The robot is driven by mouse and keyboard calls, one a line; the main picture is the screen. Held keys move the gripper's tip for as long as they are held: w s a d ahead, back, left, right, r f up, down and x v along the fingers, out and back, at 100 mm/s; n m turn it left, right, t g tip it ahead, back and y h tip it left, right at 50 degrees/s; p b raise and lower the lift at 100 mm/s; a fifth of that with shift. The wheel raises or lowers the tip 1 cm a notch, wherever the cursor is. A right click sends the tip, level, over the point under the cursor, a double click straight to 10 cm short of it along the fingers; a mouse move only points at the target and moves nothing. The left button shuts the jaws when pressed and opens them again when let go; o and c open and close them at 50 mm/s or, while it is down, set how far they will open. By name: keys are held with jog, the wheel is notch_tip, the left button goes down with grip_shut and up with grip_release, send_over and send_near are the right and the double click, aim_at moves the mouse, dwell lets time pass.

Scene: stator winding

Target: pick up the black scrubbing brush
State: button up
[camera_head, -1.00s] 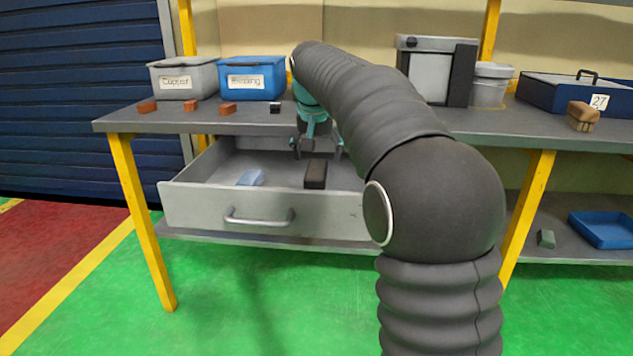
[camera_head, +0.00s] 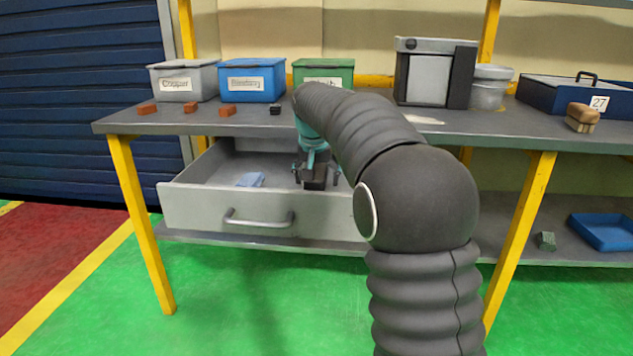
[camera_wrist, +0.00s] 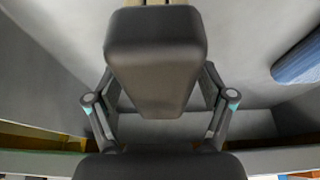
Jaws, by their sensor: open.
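The black scrubbing brush (camera_head: 315,182) is a dark block in the open grey drawer (camera_head: 195,208). In the wrist view the brush (camera_wrist: 155,60) fills the top middle, with pale strips showing at its upper edge. My gripper (camera_head: 316,171) is low in the drawer at the brush, with one finger on each side of it. In the wrist view the open fingers (camera_wrist: 160,98) flank the brush. I cannot tell whether they touch it. The brush is partly hidden by my gripper in the head view.
A blue cloth-like item (camera_head: 250,180) lies left of the brush in the drawer. The drawer walls surround my gripper. On the bench above stand a grey bin (camera_head: 185,82), a blue bin (camera_head: 252,82), a green bin (camera_head: 325,72) and several small blocks.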

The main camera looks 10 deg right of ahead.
jog(key=shift+f, duration=0.25)
dwell(0.6)
jog(key=c, duration=1.4)
